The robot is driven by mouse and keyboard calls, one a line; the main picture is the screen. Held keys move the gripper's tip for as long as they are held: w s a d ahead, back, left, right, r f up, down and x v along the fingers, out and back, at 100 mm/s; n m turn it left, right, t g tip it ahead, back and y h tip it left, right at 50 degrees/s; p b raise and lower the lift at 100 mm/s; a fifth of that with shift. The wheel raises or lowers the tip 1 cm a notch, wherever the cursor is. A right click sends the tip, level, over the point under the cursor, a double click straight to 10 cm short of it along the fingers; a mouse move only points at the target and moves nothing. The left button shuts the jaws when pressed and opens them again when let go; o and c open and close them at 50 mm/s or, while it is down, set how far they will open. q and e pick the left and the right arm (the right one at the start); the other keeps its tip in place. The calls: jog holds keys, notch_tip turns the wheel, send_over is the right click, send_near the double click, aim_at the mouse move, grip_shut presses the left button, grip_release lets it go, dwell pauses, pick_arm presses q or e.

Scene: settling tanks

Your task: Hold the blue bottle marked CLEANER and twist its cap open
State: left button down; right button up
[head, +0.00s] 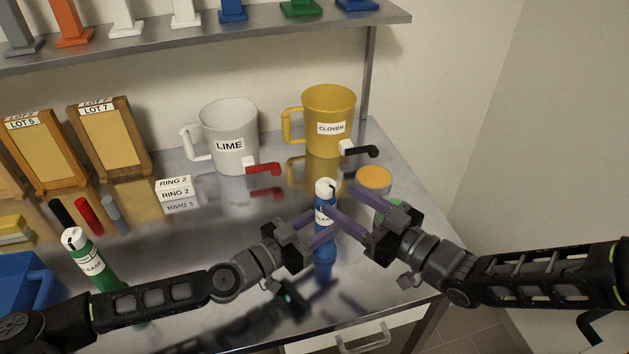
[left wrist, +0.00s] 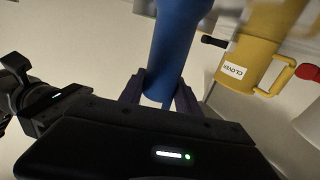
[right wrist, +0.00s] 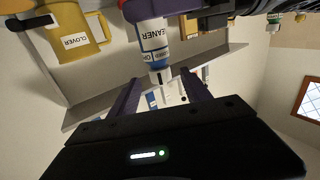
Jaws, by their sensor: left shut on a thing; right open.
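The blue bottle (head: 325,254) stands upright near the front right of the metal table. Its white cap (head: 325,187) is on top, with a dark stripe. My left gripper (head: 321,226) is shut on the bottle's body; the left wrist view shows the blue body (left wrist: 178,45) between its fingers. My right gripper (head: 343,204) is open on the bottle's right side. In the right wrist view the label (right wrist: 153,38) reads CLEANER upside down, and the cap (right wrist: 160,77) lies between the spread fingers, apparently untouched. I cannot tell whether the bottle's base touches the table.
An orange-topped jar (head: 373,179) is behind my right gripper. A green bottle (head: 88,262) and blue bin (head: 22,285) are at left. A shelf (head: 200,36) runs above.

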jog(key=x, duration=0.8)
jog(key=shift+w+a, duration=0.3)
grip_shut()
